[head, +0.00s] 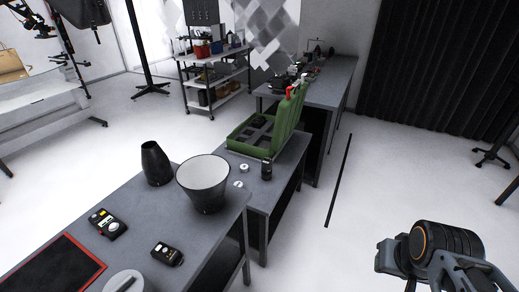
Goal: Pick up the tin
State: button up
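No thing here is clearly marked as the tin. The likeliest candidates are two small round pale things, one (243,168) near the green case and one (238,184) closer to the white bowl, both on the second grey table. They are too small to identify surely. A short dark cylinder (266,169) stands upright just right of them. My gripper (388,257) shows at the lower right over the white floor, well apart from the tables and partly hidden by my own wrist. Its fingers cannot be made out, and nothing held is visible.
A large white-lined dark bowl (204,181) and a dark vase (156,163) stand on the front table (215,238). Two handheld devices (107,223) (167,254) lie there. An open green case (262,132) stands behind. A black strip (339,180) lies on the open floor.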

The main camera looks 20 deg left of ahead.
aim_at(244, 168)
jog(key=i, duration=2.8)
jog(key=u, duration=4.6)
